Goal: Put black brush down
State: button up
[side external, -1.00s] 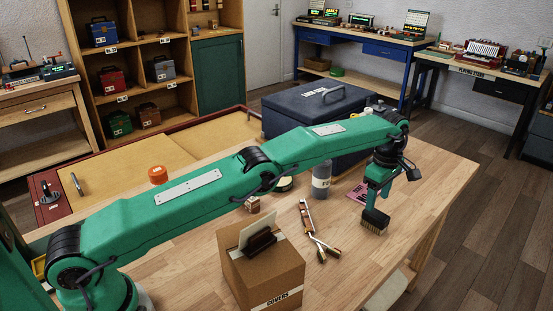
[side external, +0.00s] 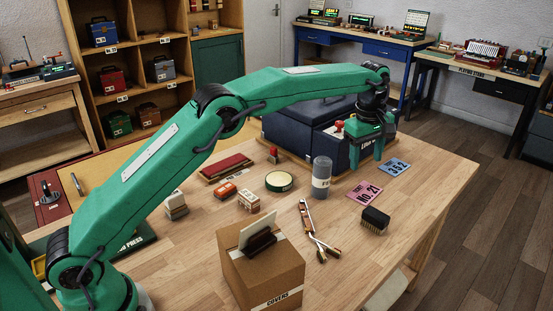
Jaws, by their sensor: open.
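The black brush (side external: 375,219) rests on the wooden table toward its right edge, with its pale bristles facing down. My gripper (side external: 366,160) is open and apart from the brush, behind it and higher up, near the dark blue case. Nothing shows between its green fingers.
A pink card (side external: 364,195) and a blue card (side external: 394,168) lie behind the brush. A grey bottle (side external: 321,178), a hinged wooden piece (side external: 316,230) and a cardboard box (side external: 261,270) stand or lie to its left. Bare tabletop (side external: 430,185) lies to its right.

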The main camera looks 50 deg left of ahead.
jog(key=s+a+r+m+t, duration=0.1)
jog(key=s+a+r+m, duration=0.25)
jog(key=s+r, duration=0.4)
jog(key=s+a+r+m+t, duration=0.1)
jog(key=s+a+r+m, duration=0.3)
jog(key=s, duration=0.6)
jog(key=s+a+f+m, duration=0.2)
jog(key=s, duration=0.5)
jog(key=s+a+f+m+t, duration=0.1)
jog(key=s+a+f+m, duration=0.1)
jog(key=s, duration=0.6)
jog(key=s+a+f+m+t, duration=0.1)
jog(key=s+a+f+m, duration=0.1)
jog(key=s, duration=0.5)
jog(key=shift+s+m, duration=0.25)
jog(key=shift+m, duration=0.2)
